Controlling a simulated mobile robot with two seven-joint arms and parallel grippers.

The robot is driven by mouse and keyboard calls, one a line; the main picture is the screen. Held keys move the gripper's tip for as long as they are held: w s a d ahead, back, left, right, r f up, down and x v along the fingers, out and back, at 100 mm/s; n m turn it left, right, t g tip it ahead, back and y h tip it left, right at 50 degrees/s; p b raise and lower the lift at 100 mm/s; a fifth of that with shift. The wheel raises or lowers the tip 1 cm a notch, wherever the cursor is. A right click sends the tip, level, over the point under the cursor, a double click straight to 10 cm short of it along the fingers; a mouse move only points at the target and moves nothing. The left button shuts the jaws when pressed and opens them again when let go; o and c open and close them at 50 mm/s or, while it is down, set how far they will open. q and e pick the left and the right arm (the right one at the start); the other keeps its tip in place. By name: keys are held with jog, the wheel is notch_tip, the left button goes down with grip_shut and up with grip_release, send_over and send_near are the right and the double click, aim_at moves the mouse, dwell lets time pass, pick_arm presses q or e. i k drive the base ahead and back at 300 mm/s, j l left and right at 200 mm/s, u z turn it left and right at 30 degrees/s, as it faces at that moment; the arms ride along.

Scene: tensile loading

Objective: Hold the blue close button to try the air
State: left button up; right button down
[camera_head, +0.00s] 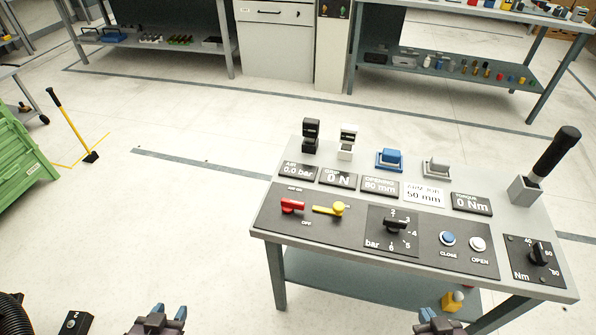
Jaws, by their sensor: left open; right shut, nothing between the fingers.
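The blue close button (447,239) sits on the dark front panel of the grey control table, above the label CLOSE. The white open button (478,244) is just right of it. The air display (298,171) reads 0.0 bar and the grip display (338,178) reads 0 N. My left gripper (158,318) is open and empty at the bottom edge, left of the table. My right gripper (438,322) is shut and empty at the bottom edge, below the table's front and apart from the button.
The panel also holds a red lever (292,206), a yellow lever (330,209), a black bar knob (395,225) and a black Nm knob (538,254). A tall black handle (557,152) stands at the right.

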aim_at(448, 237)
jog(key=z, duration=1.25)
